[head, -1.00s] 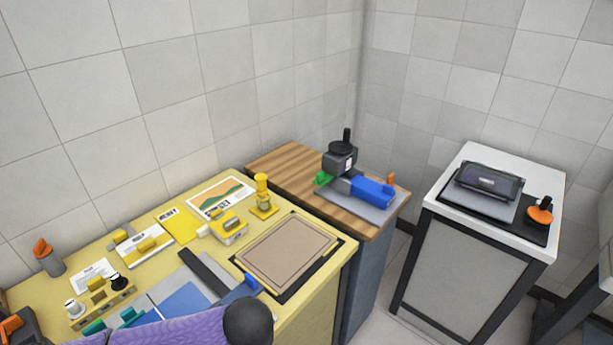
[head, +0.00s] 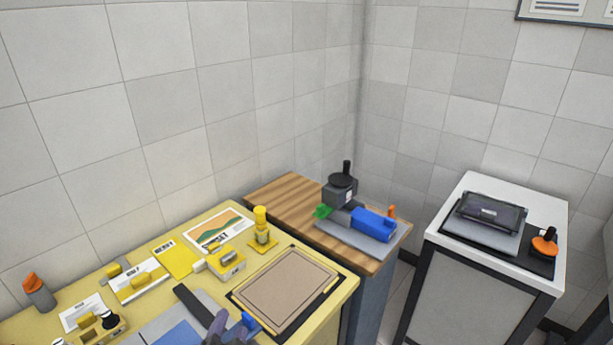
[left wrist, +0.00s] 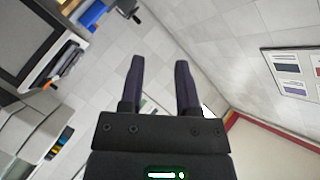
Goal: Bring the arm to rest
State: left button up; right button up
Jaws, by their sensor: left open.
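My left gripper (head: 214,326) shows at the bottom edge of the head view, over the front of the yellow table (head: 232,280). Most of its arm is cut off by the frame. In the left wrist view its two dark fingers (left wrist: 160,85) stand apart with nothing between them, with wall and floor behind. My right gripper is in neither view.
The yellow table holds a brown mat (head: 287,288), papers and several yellow tools. Right of it, a wooden counter (head: 283,190) carries a grey and blue device (head: 370,222). A white cabinet (head: 460,300) stands farther right, past a floor gap.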

pick_arm(q)
jog(key=s+a+f+n+g, duration=0.4)
jog(key=s+f+n+g, duration=0.5)
jog(key=s+f+g, duration=0.6)
jog(key=s+f+t+b, duration=0.1)
jog(key=s+f, duration=0.1)
jog(key=f, duration=0.7)
jog(key=s+f+t+b, duration=0.1)
jog(key=s+f, duration=0.1)
jog(key=f, duration=0.6)
jog(key=s+a+f+m+g, duration=0.1)
jog(key=s+a+f, duration=0.2)
jog(key=s+f, duration=0.8)
jog(key=shift+s+f+g+b, duration=0.3)
jog(key=shift+s+b, duration=0.15)
jog(key=shift+s, duration=0.6)
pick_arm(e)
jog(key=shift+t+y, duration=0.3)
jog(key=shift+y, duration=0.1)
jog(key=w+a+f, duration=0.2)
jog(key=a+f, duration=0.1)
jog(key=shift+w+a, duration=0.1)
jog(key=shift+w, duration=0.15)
pick_arm(q)
jog(key=shift+a, duration=0.15)
